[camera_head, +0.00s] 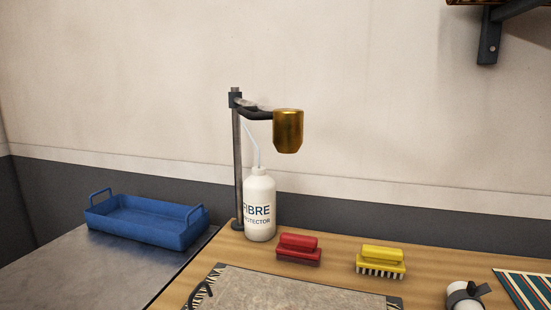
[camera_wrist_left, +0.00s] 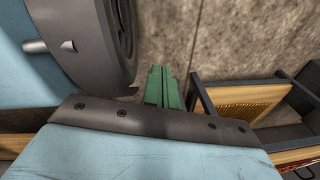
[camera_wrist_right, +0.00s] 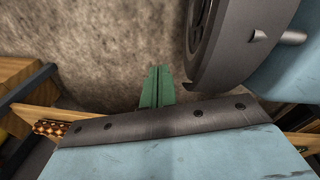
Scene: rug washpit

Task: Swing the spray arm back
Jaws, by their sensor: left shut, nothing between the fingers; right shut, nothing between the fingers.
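The spray arm (camera_head: 258,112) is a dark bar reaching right from the top of an upright post (camera_head: 238,165), with a brass spray head (camera_head: 288,130) hanging from its end. The post stands at the back left of the wooden table, and the head hangs above the table, right of the white bottle. No gripper shows in the head view. My left gripper (camera_wrist_left: 162,87) shows green fingers closed together in the left wrist view, with nothing between them. My right gripper (camera_wrist_right: 157,88) is likewise closed and empty in the right wrist view. Neither touches the spray arm.
A white fibre protector bottle (camera_head: 259,207) stands close beside the post. A red brush (camera_head: 298,249), a yellow brush (camera_head: 381,261) and a grey mat (camera_head: 290,290) lie on the wooden table (camera_head: 335,255). A blue tray (camera_head: 147,221) sits on the grey surface at left. A wall bracket (camera_head: 489,40) is upper right.

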